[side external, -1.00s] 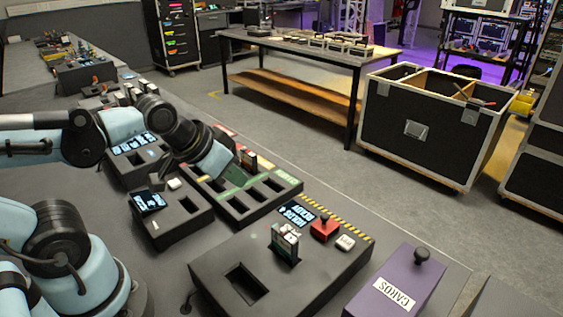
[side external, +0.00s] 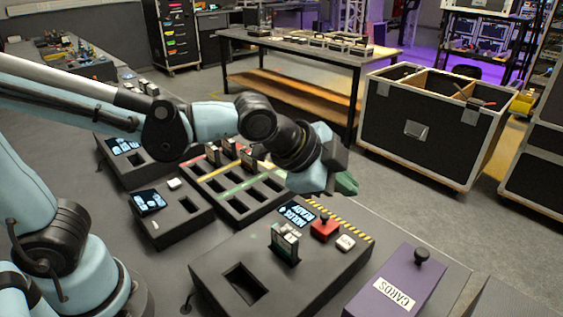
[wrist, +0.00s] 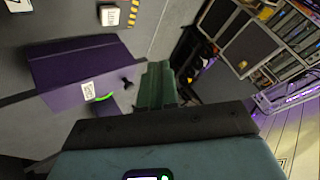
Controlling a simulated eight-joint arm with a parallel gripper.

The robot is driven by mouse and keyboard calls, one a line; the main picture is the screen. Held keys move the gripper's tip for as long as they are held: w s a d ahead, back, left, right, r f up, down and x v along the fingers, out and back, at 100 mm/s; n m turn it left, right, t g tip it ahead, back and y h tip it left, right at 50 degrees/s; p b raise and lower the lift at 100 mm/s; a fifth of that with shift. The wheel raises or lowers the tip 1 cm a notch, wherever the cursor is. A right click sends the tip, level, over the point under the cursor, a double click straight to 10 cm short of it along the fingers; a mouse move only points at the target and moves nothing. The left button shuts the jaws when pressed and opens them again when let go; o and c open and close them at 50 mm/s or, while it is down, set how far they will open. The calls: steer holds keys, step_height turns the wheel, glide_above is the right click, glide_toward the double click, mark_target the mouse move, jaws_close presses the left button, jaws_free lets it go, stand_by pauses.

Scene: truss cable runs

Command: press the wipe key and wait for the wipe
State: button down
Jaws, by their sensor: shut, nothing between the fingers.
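The black device (side external: 215,272) has a lit display (side external: 297,214), a card (side external: 285,240) upright in one slot and an empty slot (side external: 243,284). A white key (side external: 345,243) sits at its right corner, next to a red lever-like control (side external: 324,228) and a hazard stripe. The white key's lettering is too small to read, so I cannot confirm it is the wipe key. It also shows at the top of the wrist view (wrist: 109,16). My gripper (side external: 347,184) is shut and empty, raised behind the device and apart from it. Its green fingers are together in the wrist view (wrist: 157,84).
A purple box (side external: 385,285) labelled CARDS, with a black knob (side external: 422,255), stands right of the device. A slotted tray (side external: 240,188) and a smaller unit with a display (side external: 172,213) lie to the left. A flight case (side external: 425,130) stands on the floor beyond.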

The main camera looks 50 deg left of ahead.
mark_target(341, 243)
steer(key=shift+w+d+m, duration=0.1)
steer(key=shift+d+m, duration=0.4)
steer(key=shift+d, duration=0.2)
steer(key=shift+f, duration=4.4)
steer(key=shift+f, duration=0.15)
steer(key=shift+f, duration=0.3)
steer(key=shift+f, duration=0.5)
steer(key=shift+r, duration=0.95)
